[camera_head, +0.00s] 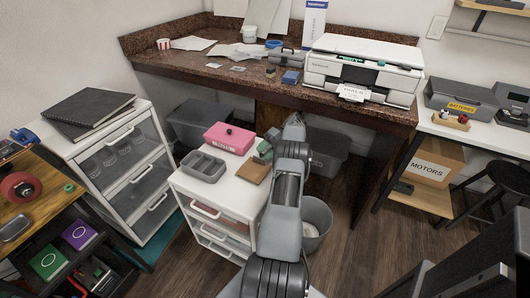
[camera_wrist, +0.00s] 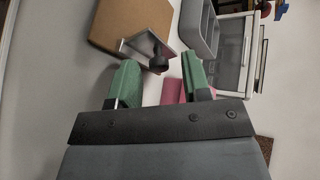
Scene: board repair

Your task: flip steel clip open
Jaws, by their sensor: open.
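The steel clip (camera_wrist: 138,42) shows in the wrist view as a grey metal plate at the near edge of a brown board (camera_wrist: 122,20). A round black knob (camera_wrist: 160,58) is at its right end. The board (camera_head: 253,171) lies on the white drawer unit in the head view, where I cannot make out the clip. My gripper (camera_wrist: 158,62) has green fingers, open and apart, with the knob appearing between their tips; I cannot tell whether they touch it. In the head view my gripper (camera_head: 266,148) is beside the board, partly hidden by my arm.
The granite counter (camera_head: 225,75) with a printer (camera_head: 364,68) is behind. A grey bin (camera_head: 316,222) stands to the right.

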